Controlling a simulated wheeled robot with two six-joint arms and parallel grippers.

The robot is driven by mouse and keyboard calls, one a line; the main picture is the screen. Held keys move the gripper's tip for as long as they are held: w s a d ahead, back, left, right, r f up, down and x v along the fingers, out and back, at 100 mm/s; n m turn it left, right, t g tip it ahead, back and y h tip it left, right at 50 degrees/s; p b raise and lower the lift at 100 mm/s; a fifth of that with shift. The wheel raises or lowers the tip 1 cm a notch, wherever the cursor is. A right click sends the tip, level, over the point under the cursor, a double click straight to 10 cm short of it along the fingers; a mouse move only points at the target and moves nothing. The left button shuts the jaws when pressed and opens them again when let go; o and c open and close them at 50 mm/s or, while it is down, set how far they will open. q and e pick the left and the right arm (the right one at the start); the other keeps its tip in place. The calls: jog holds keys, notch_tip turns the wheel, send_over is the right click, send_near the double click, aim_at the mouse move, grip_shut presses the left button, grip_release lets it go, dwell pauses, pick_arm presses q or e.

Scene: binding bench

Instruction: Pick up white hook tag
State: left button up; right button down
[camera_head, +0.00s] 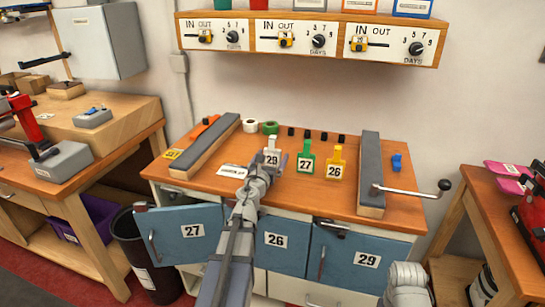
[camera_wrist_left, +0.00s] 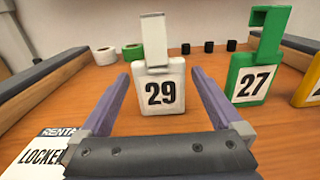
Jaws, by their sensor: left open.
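The white hook tag (camera_head: 272,155), marked 29, stands upright on the wooden bench top. In the left wrist view the white hook tag (camera_wrist_left: 162,103) is straight ahead, near the middle. My left gripper (camera_head: 267,166) is in front of it and open. In the left wrist view its two purple fingers (camera_wrist_left: 160,78) point toward the tag, one on each side of its lower part, with visible gaps. It holds nothing. My right gripper is not in view; only a pale part of that arm shows at the lower right of the head view.
A green tag (camera_head: 306,164) marked 27 and a yellow tag (camera_head: 336,169) marked 26 stand to the right. A white card (camera_head: 232,171) lies to the left. Long grey-topped blocks (camera_head: 208,145) (camera_head: 371,165) flank the area. White and green rolls (camera_wrist_left: 104,56) are behind.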

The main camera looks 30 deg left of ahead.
aim_at(275, 149)
pick_arm(q)
jog(key=x, duration=0.4)
jog(key=shift+w+r, duration=0.15)
jog(key=c, duration=1.3)
jog(key=shift+o, duration=0.2)
jog(key=shift+r, duration=0.1)
notch_tip(275, 149, up, 10)
jog(key=p, duration=1)
